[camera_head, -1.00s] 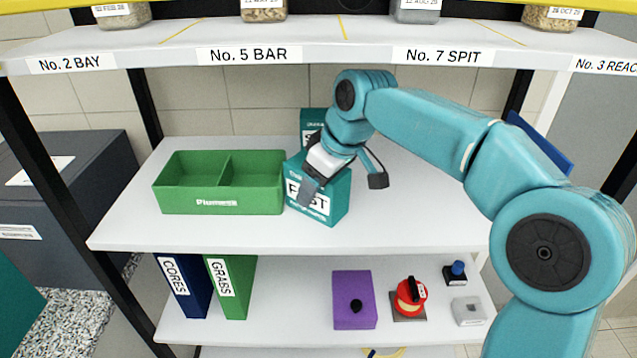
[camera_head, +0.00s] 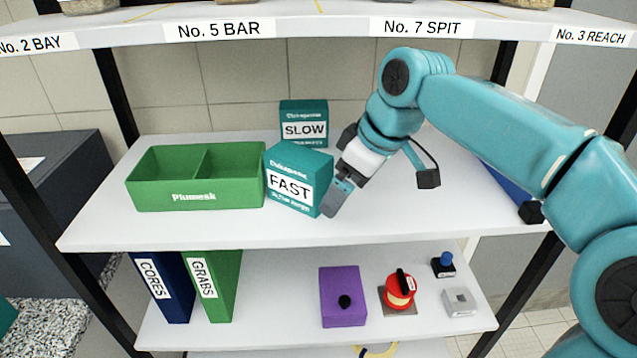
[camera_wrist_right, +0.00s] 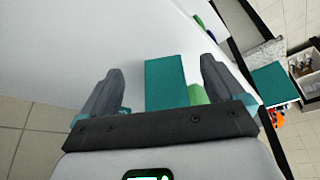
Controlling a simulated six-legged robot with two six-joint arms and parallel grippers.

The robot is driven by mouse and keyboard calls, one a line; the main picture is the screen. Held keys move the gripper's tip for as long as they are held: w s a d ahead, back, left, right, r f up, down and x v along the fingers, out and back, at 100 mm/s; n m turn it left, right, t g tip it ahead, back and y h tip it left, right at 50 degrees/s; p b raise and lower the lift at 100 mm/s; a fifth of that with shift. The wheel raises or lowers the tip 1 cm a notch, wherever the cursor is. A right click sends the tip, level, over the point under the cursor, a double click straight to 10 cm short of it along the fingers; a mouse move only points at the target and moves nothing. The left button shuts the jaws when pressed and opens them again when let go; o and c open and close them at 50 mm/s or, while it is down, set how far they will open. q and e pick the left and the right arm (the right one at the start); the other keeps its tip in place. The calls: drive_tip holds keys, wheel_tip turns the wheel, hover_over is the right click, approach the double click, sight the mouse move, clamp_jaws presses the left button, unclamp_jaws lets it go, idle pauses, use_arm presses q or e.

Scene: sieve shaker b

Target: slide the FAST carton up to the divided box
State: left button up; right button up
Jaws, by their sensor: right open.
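The teal FAST carton (camera_head: 293,183) stands upright on the middle shelf, at the right end of the green divided box (camera_head: 150,195). Their edges meet in the head view; whether they touch or a thin gap remains I cannot tell. My right gripper (camera_head: 337,197) is just right of the carton, tilted down, its fingers apart and empty. In the right wrist view the fingers (camera_wrist_right: 160,92) are open, with a teal block, likely the FAST carton (camera_wrist_right: 166,80), showing between them farther off. My left gripper is out of view.
A teal SLOW carton (camera_head: 304,127) stands behind the FAST carton. A blue item (camera_head: 510,180) is at the shelf's right, partly behind my arm. Binders (camera_head: 205,285), a purple box (camera_head: 342,295) and a red knob (camera_head: 400,290) are on the lower shelf. The middle shelf's front strip is clear.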

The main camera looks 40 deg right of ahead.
drive_tip(key=shift+s+d, duration=0.25)
drive_tip(key=shift+s, duration=0.45)
drive_tip(key=shift+s+d, duration=0.25)
drive_tip(key=shift+s, duration=0.45)
drive_tip(key=shift+w, duration=0.15)
